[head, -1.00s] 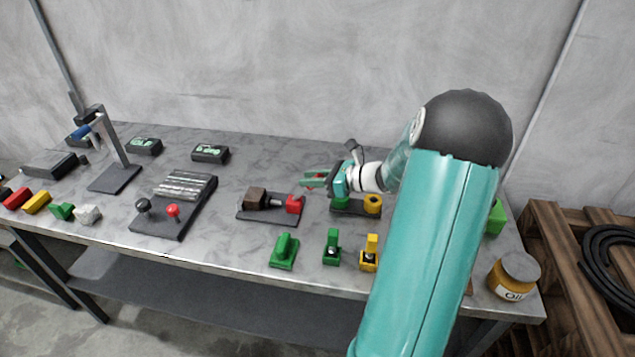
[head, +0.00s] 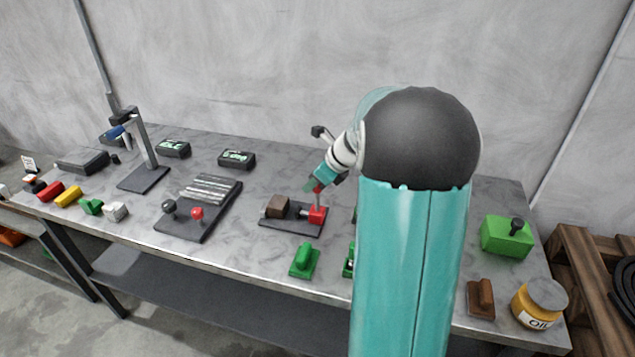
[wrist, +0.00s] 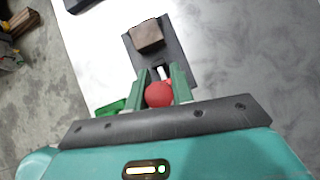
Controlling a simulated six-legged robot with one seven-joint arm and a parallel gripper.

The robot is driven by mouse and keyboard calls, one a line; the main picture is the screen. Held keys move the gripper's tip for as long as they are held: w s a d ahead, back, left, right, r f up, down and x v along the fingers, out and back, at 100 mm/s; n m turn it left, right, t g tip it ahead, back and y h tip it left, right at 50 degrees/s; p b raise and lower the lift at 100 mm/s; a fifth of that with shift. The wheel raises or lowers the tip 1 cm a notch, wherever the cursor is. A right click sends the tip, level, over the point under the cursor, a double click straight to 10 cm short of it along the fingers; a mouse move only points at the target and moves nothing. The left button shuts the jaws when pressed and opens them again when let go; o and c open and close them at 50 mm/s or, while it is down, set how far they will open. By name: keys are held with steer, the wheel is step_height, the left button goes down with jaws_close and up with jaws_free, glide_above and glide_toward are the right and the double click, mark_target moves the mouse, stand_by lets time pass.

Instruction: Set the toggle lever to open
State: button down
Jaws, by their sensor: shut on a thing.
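A thin lever rises from the red block to a red knob (head: 318,189). My gripper (head: 316,185) is at the top of this lever, pointing down. In the wrist view my green fingers (wrist: 160,88) are shut on the red ball knob (wrist: 159,95), one on each side. The plate (wrist: 179,58) and brown block (wrist: 147,38) lie beyond it. The fingers hide part of the lever.
A lever panel (head: 184,226) with a black and a red knob stands to the left. A green block (head: 304,261) sits at the front. A green box (head: 507,237), a brown piece (head: 481,300) and an oil jar (head: 540,304) stand right. My arm hides the bench's middle right.

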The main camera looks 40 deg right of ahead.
steer(key=shift+a+f, duration=0.1)
stand_by(0.3)
steer(key=c, duration=1.2)
jaws_free()
steer(key=shift+w, duration=0.15)
steer(key=v, duration=1.4)
steer(key=shift+a, duration=0.1)
